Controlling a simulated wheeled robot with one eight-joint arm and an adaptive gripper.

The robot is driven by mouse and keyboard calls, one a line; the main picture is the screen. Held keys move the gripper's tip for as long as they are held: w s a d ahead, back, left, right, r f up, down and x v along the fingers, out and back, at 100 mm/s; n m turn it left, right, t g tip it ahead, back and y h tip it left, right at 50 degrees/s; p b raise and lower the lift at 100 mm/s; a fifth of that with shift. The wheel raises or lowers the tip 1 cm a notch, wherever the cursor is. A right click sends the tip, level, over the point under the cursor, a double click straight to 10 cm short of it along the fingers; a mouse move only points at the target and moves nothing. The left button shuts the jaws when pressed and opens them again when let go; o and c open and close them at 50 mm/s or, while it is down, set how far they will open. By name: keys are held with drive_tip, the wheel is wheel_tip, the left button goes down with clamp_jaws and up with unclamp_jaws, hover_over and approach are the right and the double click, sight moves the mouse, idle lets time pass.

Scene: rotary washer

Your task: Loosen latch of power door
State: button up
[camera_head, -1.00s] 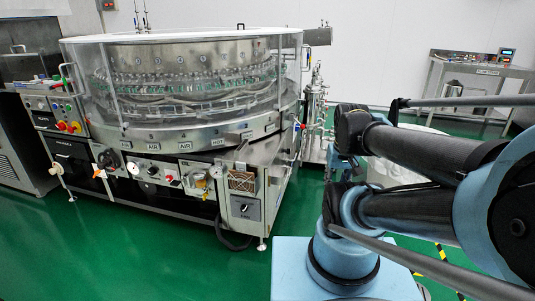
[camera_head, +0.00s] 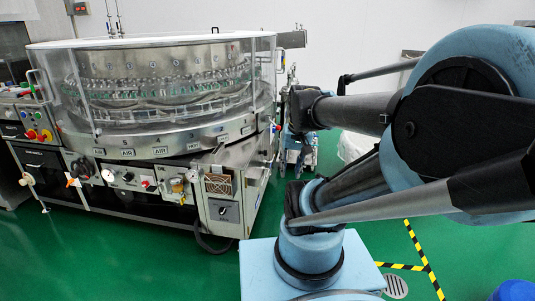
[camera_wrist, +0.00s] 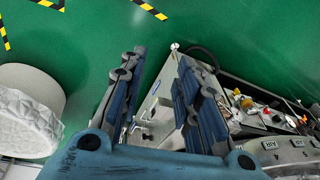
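My gripper (camera_wrist: 161,58) shows in the wrist view with its two blue fingers apart and nothing held between them. A grey metal cabinet panel (camera_wrist: 158,100) lies behind the gap between the fingers, with small dark fittings (camera_wrist: 147,136) on it; I cannot tell which one is the latch. In the head view, the washer's front right cabinet (camera_head: 237,222) carries a tan grille and a dark switch plate (camera_head: 224,211). The power door's latch cannot be made out clearly there. My gripper is hard to make out in the head view.
The round washer (camera_head: 155,140) with its clear cover stands at left, with valves and knobs along its front. A white wrapped drum (camera_wrist: 28,110) stands at left in the wrist view. Green floor (camera_head: 130,265) is open in front; yellow-black tape (camera_head: 428,262) marks the right.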

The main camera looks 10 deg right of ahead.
drive_tip(key=w+r+m+y, duration=0.3)
drive_tip(key=w+r+m, duration=0.1)
drive_tip(key=w, duration=1.1)
drive_tip(key=w+r+m+y, duration=0.2)
drive_tip(key=w+r+m, duration=0.2)
drive_tip(key=w, duration=1.2)
drive_tip(key=w+d+f+m+y, duration=0.1)
drive_tip(key=w+d+f+m, duration=0.15)
drive_tip(key=w, duration=0.65)
drive_tip(key=w+d+f+m+y, duration=0.2)
drive_tip(key=w+f+m, duration=0.15)
drive_tip(key=w, duration=0.55)
drive_tip(key=w+d+f+m+t+y, duration=0.1)
drive_tip(key=w+d+f+m, duration=0.1)
drive_tip(key=w+d+f, duration=0.35)
drive_tip(key=w+d+f+m+y, duration=0.1)
drive_tip(key=w+d+f+m, duration=0.15)
drive_tip(key=w+f, duration=0.55)
drive_tip(key=m+t+y, duration=0.1)
drive_tip(key=m+y, duration=0.1)
approach(265, 153)
drive_tip(key=r+x, duration=0.1)
drive_tip(key=x, duration=0.6)
drive_tip(key=shift+w+a, duration=0.4)
drive_tip(key=shift+w, duration=0.05)
drive_tip(key=shift+f, duration=0.15)
